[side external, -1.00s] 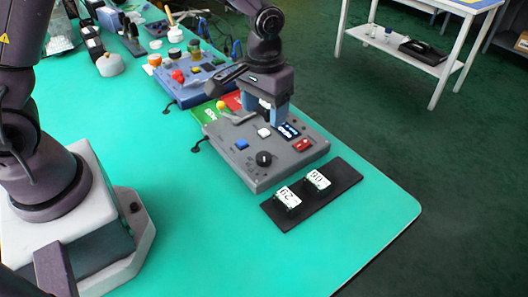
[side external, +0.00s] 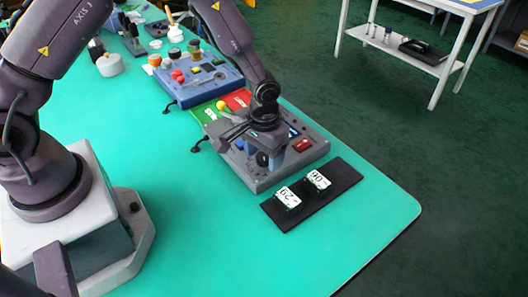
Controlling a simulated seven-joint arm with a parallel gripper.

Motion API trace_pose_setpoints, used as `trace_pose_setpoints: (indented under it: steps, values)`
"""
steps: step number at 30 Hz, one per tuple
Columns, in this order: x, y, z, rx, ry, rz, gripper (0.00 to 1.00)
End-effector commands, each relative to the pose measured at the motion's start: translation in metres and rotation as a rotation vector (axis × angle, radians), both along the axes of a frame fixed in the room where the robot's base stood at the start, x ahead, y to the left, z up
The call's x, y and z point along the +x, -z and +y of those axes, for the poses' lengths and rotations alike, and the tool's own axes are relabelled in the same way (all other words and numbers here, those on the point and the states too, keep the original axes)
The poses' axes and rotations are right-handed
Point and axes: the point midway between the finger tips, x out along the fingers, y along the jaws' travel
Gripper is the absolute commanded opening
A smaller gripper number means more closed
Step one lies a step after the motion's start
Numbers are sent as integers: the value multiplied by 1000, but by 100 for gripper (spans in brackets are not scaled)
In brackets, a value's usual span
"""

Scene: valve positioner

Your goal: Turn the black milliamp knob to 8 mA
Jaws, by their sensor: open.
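The black milliamp knob (side external: 262,159) is on the front part of the grey control box, and only part of it shows. My gripper (side external: 265,157) is open and points down at the knob, with one finger in front of it on the right. I cannot tell whether the fingers touch the knob or how far down beside it they reach. The knob's pointer and scale are hidden. The grey box (side external: 262,184) also bears a red switch (side external: 302,145) and a small display (side external: 293,132), which is partly covered and unreadable here.
A black mat (side external: 343,181) with two white-topped numbered blocks lies in front of the box. A blue control box (side external: 195,96) with several knobs stands behind. Green and red cards (side external: 207,112) lie between the boxes.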

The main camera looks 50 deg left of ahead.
Motion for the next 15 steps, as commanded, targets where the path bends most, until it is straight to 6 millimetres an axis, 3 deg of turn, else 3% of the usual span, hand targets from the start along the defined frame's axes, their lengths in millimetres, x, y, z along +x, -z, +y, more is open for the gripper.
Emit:
trace_pose_setpoints:
  steps: [2,3,9,15]
  values:
    - [0,0,0,0,0,0,63]
    - [0,0,0,0,0,0,59]
    - [0,-1,0,0,0,0,14]
    - [0,-1,0,0,10,0,14]
